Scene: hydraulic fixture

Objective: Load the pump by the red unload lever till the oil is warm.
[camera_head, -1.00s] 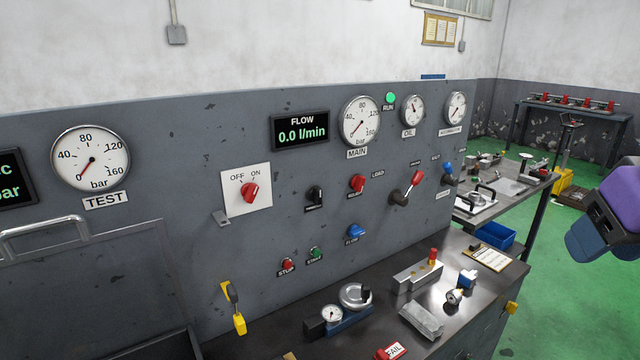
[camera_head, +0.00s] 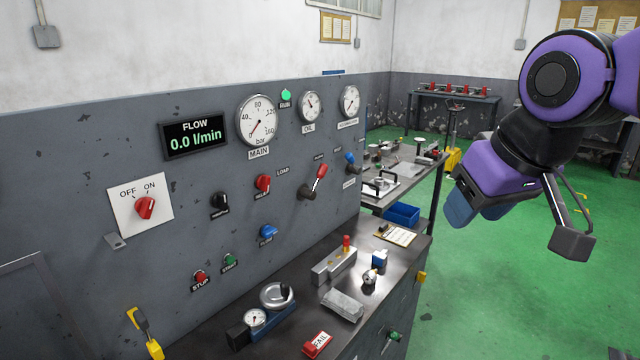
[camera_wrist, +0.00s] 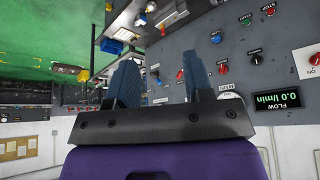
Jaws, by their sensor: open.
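The unload lever has a red handle (camera_head: 320,171) on a dark base. It stands on the grey panel and tilts up and right, away from the LOAD label. In the wrist view its red handle (camera_wrist: 180,74) appears near the right finger. The OIL gauge (camera_head: 310,105) has its needle up and to the left. The MAIN gauge (camera_head: 257,120) needle rests near zero. The FLOW display (camera_head: 193,137) reads 0.0 l/min. The RUN lamp (camera_head: 286,95) glows green. My gripper (camera_head: 475,209) is open and empty, off the panel and to its right.
A red OFF/ON switch (camera_head: 146,207), a red knob (camera_head: 263,183), a black knob (camera_head: 220,202) and a blue knob (camera_head: 268,231) share the panel. Green floor on the right is mostly clear.

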